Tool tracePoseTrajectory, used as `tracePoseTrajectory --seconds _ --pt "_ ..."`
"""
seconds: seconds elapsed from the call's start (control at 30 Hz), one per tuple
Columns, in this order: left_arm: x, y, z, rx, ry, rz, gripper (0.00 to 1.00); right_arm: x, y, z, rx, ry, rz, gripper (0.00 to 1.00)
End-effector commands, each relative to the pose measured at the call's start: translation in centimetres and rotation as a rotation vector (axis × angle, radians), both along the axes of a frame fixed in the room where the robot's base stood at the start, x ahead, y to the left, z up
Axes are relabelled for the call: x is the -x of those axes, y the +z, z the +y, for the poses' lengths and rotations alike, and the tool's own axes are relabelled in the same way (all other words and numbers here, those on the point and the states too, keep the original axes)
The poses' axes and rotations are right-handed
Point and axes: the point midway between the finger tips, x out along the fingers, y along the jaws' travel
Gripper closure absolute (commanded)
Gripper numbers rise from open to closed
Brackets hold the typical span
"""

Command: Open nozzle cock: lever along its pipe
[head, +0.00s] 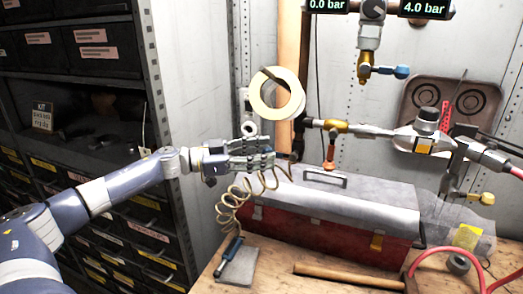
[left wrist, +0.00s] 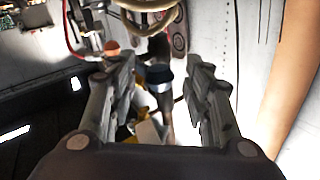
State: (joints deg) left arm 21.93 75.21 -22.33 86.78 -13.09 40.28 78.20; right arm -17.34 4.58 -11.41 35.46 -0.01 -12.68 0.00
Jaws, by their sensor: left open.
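The nozzle cock (head: 337,126) is a brass body on a horizontal pipe (head: 375,131) at the right of centre in the head view. Its orange lever (head: 330,150) hangs down, across the pipe. My left gripper (head: 272,154) points right, its fingers left of the lever and apart from it. In the left wrist view its two fingers (left wrist: 162,85) stand wide apart, with no object clearly held between them. A small orange knob (left wrist: 112,47) shows by the left finger; I cannot tell whether it is the lever. My right gripper is not in view.
A tape roll (head: 262,95) hangs above my gripper and a coiled hose (head: 225,208) below. A red toolbox (head: 320,235) sits under the pipe. Another brass cock (head: 364,68) has a blue lever pointing right. Gauges read 0.0 and 4.0 bar. Shelving (head: 165,120) stands left.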

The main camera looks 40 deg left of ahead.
Motion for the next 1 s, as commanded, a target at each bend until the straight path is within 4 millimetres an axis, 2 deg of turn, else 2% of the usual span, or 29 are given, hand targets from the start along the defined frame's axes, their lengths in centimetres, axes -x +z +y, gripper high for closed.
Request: tracePoseTrajectory --seconds 0.3,0.5,0.77,1.0 --pt "-0.1 -0.1 -0.1 0.000 0.000 0.000 0.54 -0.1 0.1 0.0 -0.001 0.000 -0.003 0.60" --pt "-0.1 0.0 -0.1 0.000 0.000 0.000 1.00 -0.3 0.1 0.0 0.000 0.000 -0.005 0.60" --pt "-0.1 -0.2 -0.1 0.008 0.000 -0.002 1.00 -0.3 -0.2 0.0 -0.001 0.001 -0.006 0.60" --pt "-0.1 -1.3 -0.2 0.089 0.000 -0.020 1.00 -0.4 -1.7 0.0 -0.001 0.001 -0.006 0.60"
